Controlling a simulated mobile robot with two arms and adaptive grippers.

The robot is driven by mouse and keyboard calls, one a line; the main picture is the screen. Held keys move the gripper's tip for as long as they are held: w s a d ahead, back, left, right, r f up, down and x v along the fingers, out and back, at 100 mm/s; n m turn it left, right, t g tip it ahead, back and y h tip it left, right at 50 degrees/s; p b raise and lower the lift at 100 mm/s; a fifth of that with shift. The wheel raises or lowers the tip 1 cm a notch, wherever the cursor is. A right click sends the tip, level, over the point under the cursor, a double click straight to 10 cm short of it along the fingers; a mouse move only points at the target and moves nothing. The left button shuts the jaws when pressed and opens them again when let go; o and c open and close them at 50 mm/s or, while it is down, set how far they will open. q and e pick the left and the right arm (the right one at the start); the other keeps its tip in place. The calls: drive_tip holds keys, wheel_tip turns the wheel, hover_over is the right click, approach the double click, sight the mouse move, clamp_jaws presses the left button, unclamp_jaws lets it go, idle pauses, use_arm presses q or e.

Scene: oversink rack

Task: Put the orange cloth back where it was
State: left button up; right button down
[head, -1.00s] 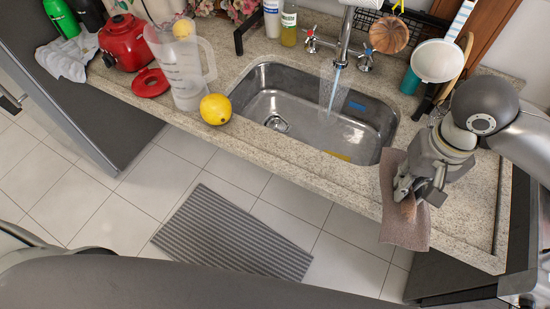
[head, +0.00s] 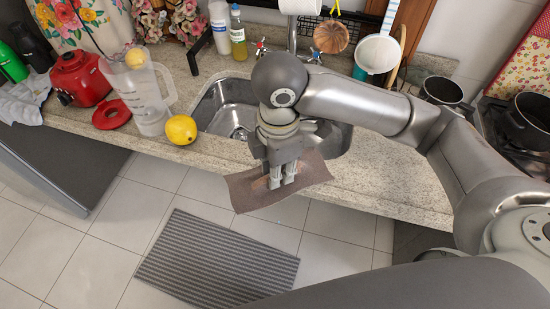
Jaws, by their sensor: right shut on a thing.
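The cloth (head: 244,192) looks brownish rather than orange in this light. It is spread and rumpled at the front edge of the counter, before the sink (head: 218,108), with part of it reaching out past the edge. My right gripper (head: 282,181) points down and is shut on the cloth near its middle. My right arm comes in from the right and covers much of the sink and the tap. I cannot tell how much of the cloth touches the counter. My left gripper is not in view.
The stone counter (head: 375,178) is clear at the front right. A striped mat (head: 216,257) lies on the floor.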

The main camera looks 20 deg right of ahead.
drive_tip(key=shift+a+n, duration=0.15)
drive_tip(key=shift+n, duration=0.15)
drive_tip(key=shift+w, duration=0.2)
drive_tip(key=w+d+f, duration=0.1)
drive_tip(key=w+f, duration=0.1)
drive_tip(key=w, duration=0.2)
drive_tip(key=w+d+f+p, duration=0.1)
drive_tip(key=w+f, duration=0.2)
drive_tip(key=w, duration=0.1)
drive_tip(key=w+d+f+p, duration=0.1)
drive_tip(key=w+f, duration=0.2)
drive_tip(key=shift+w+d+f, duration=0.2)
drive_tip(key=shift+w, duration=0.2)
drive_tip(key=shift+w+d+f, duration=0.1)
drive_tip(key=shift+w+f, duration=0.3)
drive_tip(key=shift+f, duration=0.1)
wheel_tip(320, 180, down, 3)
drive_tip(key=shift+w+d+r+p, duration=0.1)
drive_tip(key=shift+w+p, duration=0.05)
drive_tip(key=shift+p, duration=0.75)
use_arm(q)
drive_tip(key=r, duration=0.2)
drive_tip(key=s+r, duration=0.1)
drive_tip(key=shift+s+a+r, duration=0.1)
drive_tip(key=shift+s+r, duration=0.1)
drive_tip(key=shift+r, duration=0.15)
use_arm(e)
drive_tip(key=shift+f, duration=0.35)
drive_tip(key=shift+f, duration=0.15)
